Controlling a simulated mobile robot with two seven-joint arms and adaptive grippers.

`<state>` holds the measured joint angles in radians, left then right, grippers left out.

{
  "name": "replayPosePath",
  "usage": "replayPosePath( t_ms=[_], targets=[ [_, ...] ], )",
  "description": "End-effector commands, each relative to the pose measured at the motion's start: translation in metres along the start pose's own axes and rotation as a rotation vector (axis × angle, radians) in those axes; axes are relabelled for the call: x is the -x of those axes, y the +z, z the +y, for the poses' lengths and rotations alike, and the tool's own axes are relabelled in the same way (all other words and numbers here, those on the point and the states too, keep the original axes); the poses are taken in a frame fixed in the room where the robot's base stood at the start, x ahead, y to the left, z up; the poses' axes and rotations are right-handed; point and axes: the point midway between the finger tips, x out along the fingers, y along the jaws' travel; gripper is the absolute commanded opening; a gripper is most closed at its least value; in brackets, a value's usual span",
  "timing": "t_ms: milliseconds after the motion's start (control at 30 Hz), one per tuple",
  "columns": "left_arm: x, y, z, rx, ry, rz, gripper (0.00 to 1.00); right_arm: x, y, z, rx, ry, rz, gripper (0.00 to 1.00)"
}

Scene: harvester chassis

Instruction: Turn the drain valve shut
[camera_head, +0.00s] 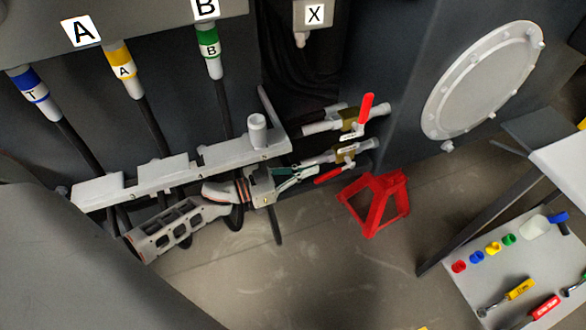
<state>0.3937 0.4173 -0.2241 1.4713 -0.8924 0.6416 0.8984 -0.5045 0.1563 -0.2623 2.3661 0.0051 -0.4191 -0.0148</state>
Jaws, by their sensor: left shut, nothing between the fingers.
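Two brass valves with red lever handles sit on short grey pipes at the chassis wall. Their labels are too small to read, so I cannot tell which is the drain valve. The upper valve (349,114) has its red handle (366,106) pointing up, across its pipe. The lower valve (347,152) has its red handle (329,175) pointing down-left, roughly along its pipe. My left gripper (311,170) is shut and empty, its fingertips close to the lower valve's handle and left pipe end. I cannot tell whether they touch. My right gripper is not in view.
A grey bracket rail (165,172) runs above my left arm, with hoses hanging behind it. A red stand (375,204) is on the floor right of the valves. A tray table (520,265) with coloured caps and tools stands at lower right. The floor between is clear.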

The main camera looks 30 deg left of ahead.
Motion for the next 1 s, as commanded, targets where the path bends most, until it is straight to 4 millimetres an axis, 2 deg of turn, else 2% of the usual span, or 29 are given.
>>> replayPosePath(
  t_ms=[67,100,233,400,533,800,867,1000],
  targets=[
    [-0.015,0.003,0.001,0.001,0.000,-0.002,0.00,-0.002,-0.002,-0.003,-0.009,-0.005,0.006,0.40],
    [-0.012,0.020,0.002,0.009,-0.002,-0.011,0.00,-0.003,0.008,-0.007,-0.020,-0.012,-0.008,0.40],
    [-0.015,0.037,0.002,0.008,-0.001,-0.012,0.00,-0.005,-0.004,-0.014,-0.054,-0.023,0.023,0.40],
    [-0.019,0.042,0.001,0.003,0.000,-0.005,0.00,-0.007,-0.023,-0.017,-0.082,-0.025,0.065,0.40],
    [-0.020,0.040,0.000,-0.001,0.000,-0.003,0.00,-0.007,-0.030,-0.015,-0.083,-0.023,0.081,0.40],
    [-0.020,0.041,0.000,-0.002,0.000,-0.002,0.00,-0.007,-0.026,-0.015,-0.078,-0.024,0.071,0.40],
    [-0.020,0.047,0.000,0.000,0.000,-0.004,0.00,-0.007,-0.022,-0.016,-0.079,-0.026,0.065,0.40],
    [-0.021,0.074,0.001,0.004,0.000,-0.010,0.00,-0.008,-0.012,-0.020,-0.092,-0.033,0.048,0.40]
  ],
)
